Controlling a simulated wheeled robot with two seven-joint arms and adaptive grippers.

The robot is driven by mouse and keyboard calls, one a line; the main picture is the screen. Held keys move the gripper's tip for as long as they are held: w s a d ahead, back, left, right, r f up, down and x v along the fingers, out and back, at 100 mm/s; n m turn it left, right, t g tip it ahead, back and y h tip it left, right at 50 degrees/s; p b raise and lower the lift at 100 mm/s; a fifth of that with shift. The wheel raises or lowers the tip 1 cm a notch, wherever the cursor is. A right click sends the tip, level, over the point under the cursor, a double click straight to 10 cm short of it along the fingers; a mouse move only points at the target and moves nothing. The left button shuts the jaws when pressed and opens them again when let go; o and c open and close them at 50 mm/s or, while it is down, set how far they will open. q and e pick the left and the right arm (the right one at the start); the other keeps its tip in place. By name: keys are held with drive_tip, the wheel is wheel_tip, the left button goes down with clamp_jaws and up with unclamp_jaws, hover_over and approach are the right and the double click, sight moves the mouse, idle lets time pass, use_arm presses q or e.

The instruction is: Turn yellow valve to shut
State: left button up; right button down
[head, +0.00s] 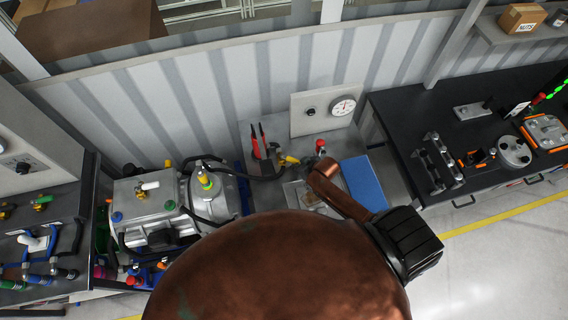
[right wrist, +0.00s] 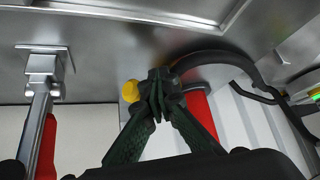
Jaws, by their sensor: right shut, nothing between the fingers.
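The yellow valve handle (head: 290,160) sits on the middle bench in the head view, at the end of a black hose. In the right wrist view a rounded yellow end (right wrist: 130,91) shows just left of my right gripper's fingertips (right wrist: 157,88); the rest of it is hidden behind the fingers. My right gripper is shut and empty. It is close to the yellow part, but I cannot tell whether it touches. My left gripper is not in view.
Red-handled pliers (head: 257,142) stand left of the valve. A gauge panel (head: 322,110) rises behind, and a blue pad (head: 362,184) lies to the right. A grey drive unit (head: 150,207) with hoses is at left. A black bench (head: 440,110) with parts stands right.

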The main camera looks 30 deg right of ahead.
drive_tip(key=shift+w+d, duration=0.25)
drive_tip(key=shift+d, duration=0.45)
drive_tip(key=shift+w+d, duration=0.4)
drive_tip(key=shift+d, duration=0.3)
drive_tip(key=shift+w+d, duration=0.55)
drive_tip(key=shift+w, duration=0.05)
drive_tip(key=shift+s+a, duration=0.5)
drive_tip(key=shift+s, duration=0.1)
drive_tip(key=s+r, duration=0.3)
drive_tip(key=r, duration=0.4)
drive_tip(key=shift+d, duration=0.4)
